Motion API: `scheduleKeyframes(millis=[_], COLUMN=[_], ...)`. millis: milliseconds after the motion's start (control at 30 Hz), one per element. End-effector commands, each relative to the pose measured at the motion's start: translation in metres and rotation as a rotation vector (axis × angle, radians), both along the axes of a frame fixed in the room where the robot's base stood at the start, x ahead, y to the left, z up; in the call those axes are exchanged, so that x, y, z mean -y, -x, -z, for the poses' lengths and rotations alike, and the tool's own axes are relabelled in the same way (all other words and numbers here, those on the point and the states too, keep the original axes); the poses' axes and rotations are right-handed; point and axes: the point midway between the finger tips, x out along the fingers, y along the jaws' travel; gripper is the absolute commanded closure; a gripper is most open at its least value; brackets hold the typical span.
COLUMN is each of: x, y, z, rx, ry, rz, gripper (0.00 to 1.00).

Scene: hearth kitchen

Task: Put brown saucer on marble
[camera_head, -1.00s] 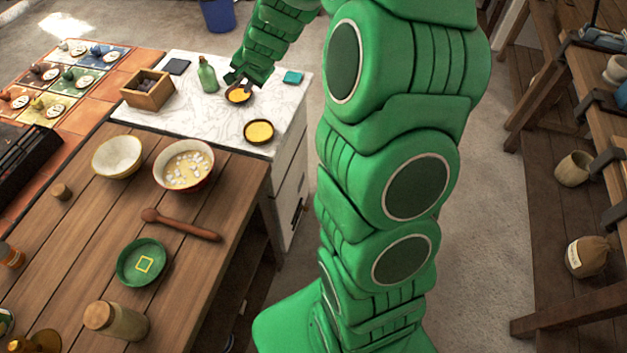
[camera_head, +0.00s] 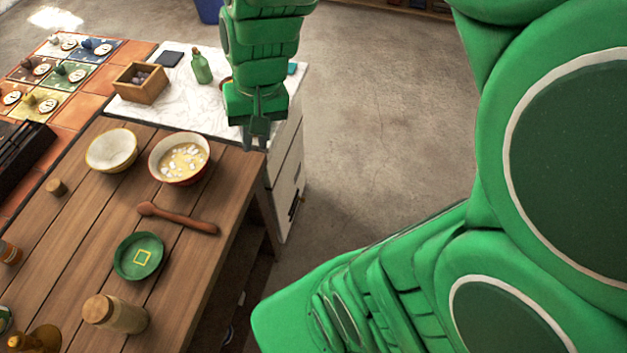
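The white marble top (camera_head: 190,112) lies at the upper middle, beyond the wooden counter. My gripper (camera_head: 257,143) points down over the marble's near right part, close to its front edge. Its fingers look close together, but I cannot tell whether they are open, shut or holding anything. A small brown sliver (camera_head: 226,83), apparently the rim of a brown saucer, shows at the left of my forearm on the marble. The rest of it is hidden. The second brown saucer with a yellow centre, seen earlier on the near right marble, is hidden behind my gripper or moved; I cannot tell which.
On the marble stand a wooden box (camera_head: 141,83), a green bottle (camera_head: 201,67) and a dark square (camera_head: 170,59). The wooden counter holds a cream bowl (camera_head: 111,150), a red-rimmed bowl (camera_head: 180,158), a wooden spoon (camera_head: 178,218), a green dish (camera_head: 138,257) and a jar (camera_head: 115,314).

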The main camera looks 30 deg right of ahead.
Motion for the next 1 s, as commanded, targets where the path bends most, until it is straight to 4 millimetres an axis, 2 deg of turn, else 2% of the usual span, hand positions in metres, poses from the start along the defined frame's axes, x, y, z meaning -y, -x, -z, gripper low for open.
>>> scheduleKeyframes(millis=[100,300,433,633,1000], x=[0.007,0.023,0.032,0.038,0.038], y=[0.039,0.100,0.129,0.146,0.147], z=[-0.007,-0.013,-0.016,-0.018,-0.017], rx=[-0.035,-0.104,-0.139,-0.159,-0.163], ry=[0.043,0.116,0.150,0.170,0.170], rz=[-0.059,-0.137,-0.166,-0.186,-0.187], gripper=[0.82,0.82,0.82,0.82,0.82])
